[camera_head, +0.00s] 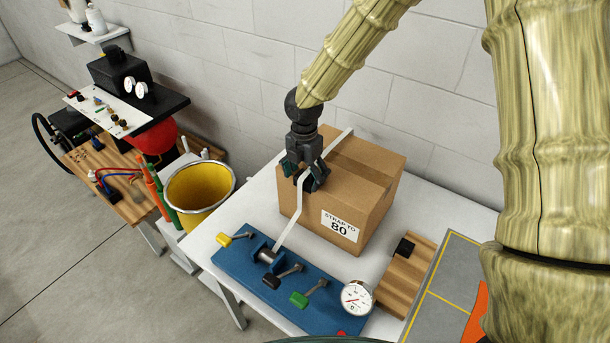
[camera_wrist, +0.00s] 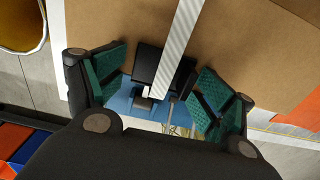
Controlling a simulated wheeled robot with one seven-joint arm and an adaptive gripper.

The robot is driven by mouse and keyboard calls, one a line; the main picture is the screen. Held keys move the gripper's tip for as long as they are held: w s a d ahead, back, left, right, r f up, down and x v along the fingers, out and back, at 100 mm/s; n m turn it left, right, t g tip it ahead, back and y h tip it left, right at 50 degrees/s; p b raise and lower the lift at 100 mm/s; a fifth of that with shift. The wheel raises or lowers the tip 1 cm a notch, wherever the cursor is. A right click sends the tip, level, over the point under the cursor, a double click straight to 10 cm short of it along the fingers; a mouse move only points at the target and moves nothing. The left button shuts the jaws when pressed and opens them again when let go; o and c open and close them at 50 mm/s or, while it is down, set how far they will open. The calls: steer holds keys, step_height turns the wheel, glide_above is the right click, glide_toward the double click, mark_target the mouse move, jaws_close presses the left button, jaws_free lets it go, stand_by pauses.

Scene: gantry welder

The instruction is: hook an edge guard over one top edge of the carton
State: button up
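The brown carton (camera_head: 370,163) stands on the white table, its label reading "STRAP TO 80". A pale strap (camera_head: 291,225) crosses its top and runs down over the near-left top edge to the blue board. My gripper (camera_head: 306,180) is above that edge. In the wrist view my gripper (camera_wrist: 160,85) has its green-padded fingers spread, one each side of a black piece (camera_wrist: 147,63), apparently an edge guard, at the edge with the strap in front of it. A thin gap shows at the left finger; contact at the right is unclear. Another black piece (camera_head: 403,247) lies on a wooden block.
The blue board (camera_head: 232,257) carries a buckle, several coloured levers and a dial gauge (camera_head: 357,298). A yellow bucket (camera_head: 200,190) stands left of the table. A block wall rises behind the carton. A grey panel with yellow lines (camera_head: 445,285) lies at right.

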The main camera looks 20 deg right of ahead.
steer(key=shift+w+r, duration=0.1)
steer(key=shift+r, duration=0.15)
step_height(320, 180, up, 12)
steer(key=shift+f, duration=0.25)
